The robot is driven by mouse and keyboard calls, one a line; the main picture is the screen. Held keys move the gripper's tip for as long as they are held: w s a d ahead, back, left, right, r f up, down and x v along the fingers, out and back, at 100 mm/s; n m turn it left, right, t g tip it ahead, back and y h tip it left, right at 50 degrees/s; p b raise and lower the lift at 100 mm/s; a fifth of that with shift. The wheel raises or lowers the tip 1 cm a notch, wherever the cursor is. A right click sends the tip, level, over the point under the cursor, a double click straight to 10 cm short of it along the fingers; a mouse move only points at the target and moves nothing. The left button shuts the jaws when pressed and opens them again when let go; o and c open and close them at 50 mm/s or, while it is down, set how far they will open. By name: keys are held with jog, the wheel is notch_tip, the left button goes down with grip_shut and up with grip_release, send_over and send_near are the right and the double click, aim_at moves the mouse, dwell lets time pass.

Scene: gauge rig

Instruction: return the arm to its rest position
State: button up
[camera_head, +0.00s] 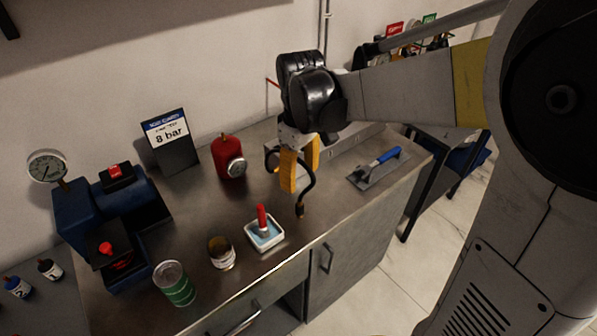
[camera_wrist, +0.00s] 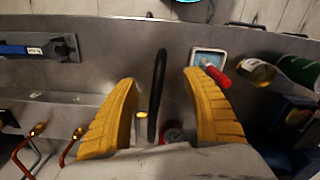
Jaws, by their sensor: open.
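My gripper (camera_head: 298,180) has two yellow fingers and hangs over the metal workbench (camera_head: 215,205), pointing down. In the wrist view the fingers (camera_wrist: 160,77) are spread wide apart with nothing clamped between them. A black hose (camera_head: 309,181) with a brass-coloured tip curves down beside the fingers in the head view. In the wrist view the hose (camera_wrist: 157,95) shows in the gap between the fingers, apart from both. My arm reaches in from the right and stays extended over the bench. The far end of the hose is hidden behind my gripper.
A red canister with a gauge (camera_head: 228,157) stands behind left. A white tray (camera_head: 278,240) holds a red-handled item. A brown jar (camera_head: 221,253), green can (camera_head: 174,283), blue machine (camera_head: 85,222) and "8 bar" sign (camera_head: 170,143) stand left; a blue-handled trowel (camera_head: 375,169) lies right.

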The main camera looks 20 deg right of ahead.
jog(key=shift+r, duration=0.1)
dwell(0.3)
jog(key=s+r+m+t, duration=0.4)
jog(key=s+m+t, duration=0.2)
jog(key=s, duration=0.6)
jog(key=shift+s+r+t, duration=0.15)
jog(key=shift+s+t, duration=0.1)
jog(key=shift+t, duration=0.15)
